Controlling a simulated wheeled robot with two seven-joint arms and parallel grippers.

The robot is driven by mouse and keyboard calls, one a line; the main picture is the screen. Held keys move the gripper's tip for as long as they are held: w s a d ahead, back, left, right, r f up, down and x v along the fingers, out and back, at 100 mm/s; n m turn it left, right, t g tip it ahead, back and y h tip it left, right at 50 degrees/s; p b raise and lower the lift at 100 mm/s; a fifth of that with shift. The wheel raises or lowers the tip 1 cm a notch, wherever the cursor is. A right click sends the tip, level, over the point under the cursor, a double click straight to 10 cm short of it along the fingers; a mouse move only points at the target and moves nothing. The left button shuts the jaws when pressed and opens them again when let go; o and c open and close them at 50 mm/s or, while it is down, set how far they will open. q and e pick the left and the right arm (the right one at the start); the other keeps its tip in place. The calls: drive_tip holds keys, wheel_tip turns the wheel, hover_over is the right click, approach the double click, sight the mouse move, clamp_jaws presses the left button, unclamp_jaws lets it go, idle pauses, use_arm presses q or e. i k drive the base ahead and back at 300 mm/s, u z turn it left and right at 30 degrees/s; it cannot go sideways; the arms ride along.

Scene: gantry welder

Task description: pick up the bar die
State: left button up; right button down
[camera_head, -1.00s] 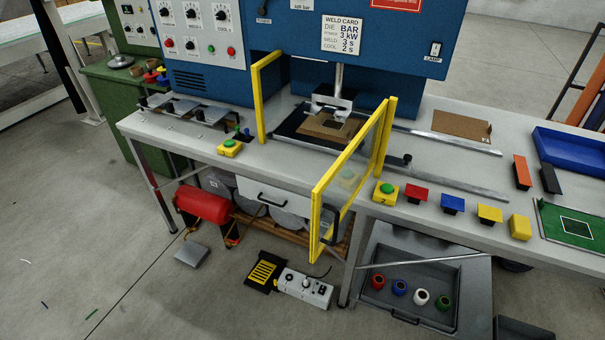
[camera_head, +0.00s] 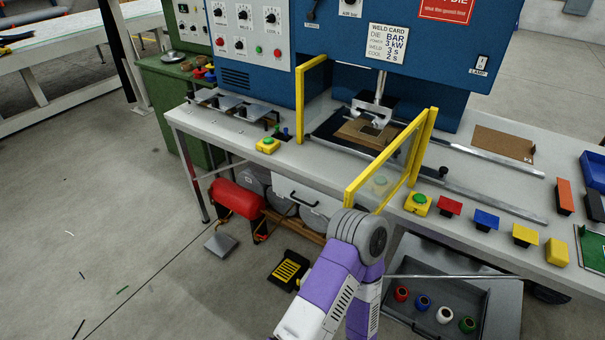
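Several grey metal plates with dark fittings (camera_head: 228,103) lie on the left end of the welder's bench; they may be dies, but I cannot tell which, if any, is the bar die. A metal tool piece (camera_head: 372,113) hangs under the press rod, above a brown board (camera_head: 360,133) on a dark bed. The weld card (camera_head: 389,43) on the blue welder reads "DIE BAR". One of my arms, purple and white, rises from the bottom in front of the bench. Neither gripper is in view.
Green buttons on yellow boxes (camera_head: 267,146) (camera_head: 418,204) and coloured blocks (camera_head: 487,221) line the front edge. A grey drawer (camera_head: 475,293) with coloured rings is below. The floor at left is mostly clear.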

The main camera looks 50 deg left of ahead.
sight(255, 112)
drive_tip(key=u, duration=1.2)
drive_tip(key=i, duration=1)
